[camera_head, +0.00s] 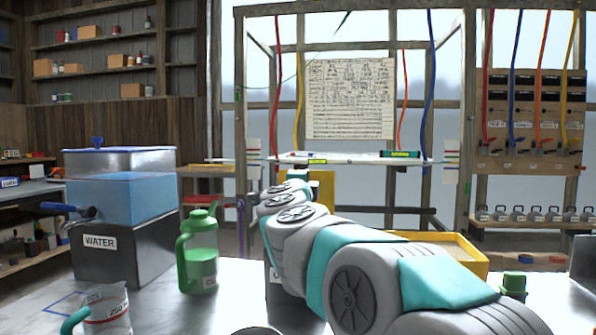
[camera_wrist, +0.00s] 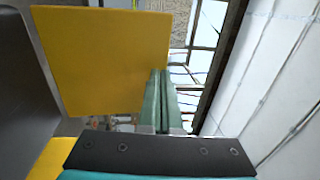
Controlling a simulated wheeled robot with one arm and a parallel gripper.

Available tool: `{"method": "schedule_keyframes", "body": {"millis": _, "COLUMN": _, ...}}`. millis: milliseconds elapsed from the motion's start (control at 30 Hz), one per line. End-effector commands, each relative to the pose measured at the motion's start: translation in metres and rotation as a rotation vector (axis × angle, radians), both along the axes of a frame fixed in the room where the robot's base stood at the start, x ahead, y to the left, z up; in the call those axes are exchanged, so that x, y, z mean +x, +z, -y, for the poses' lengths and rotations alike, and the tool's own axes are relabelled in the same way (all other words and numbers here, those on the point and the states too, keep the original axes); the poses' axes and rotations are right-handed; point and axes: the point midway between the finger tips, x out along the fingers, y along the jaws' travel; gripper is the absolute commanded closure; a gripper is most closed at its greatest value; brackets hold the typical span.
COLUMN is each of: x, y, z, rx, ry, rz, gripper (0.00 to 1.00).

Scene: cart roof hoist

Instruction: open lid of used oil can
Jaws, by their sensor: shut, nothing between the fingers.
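My gripper (camera_wrist: 160,78) is shut and empty, its two teal fingers together in the wrist view. A flat yellow panel (camera_wrist: 100,60), which looks like the can's lid, fills the upper left of that view, with its right edge beside the fingers. I cannot tell whether they touch. In the head view, a yellow piece (camera_head: 323,190) stands upright behind my arm. A dark grey body with a partly covered white label (camera_head: 274,285) shows below the arm, perhaps the used oil can. My arm hides most of it, and the gripper itself is not clear there.
A blue WATER tank (camera_head: 118,245) and a green jug (camera_head: 198,255) stand left of my arm. A clear measuring jug (camera_head: 107,310) is at the front left. A yellow tray (camera_head: 455,243) lies behind my arm on the right, near a small green item (camera_head: 514,286).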

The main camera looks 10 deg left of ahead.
Motion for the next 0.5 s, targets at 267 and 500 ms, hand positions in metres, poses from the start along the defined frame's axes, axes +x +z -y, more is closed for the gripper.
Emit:
{"method": "schedule_keyframes", "body": {"millis": 267, "x": 0.018, "y": 0.001, "z": 0.001, "rx": -0.001, "ry": -0.001, "rz": -0.002, "gripper": 1.00}}
{"method": "schedule_keyframes", "body": {"millis": 500, "x": 0.023, "y": 0.001, "z": 0.001, "rx": 0.000, "ry": -0.001, "rz": 0.000, "gripper": 1.00}}
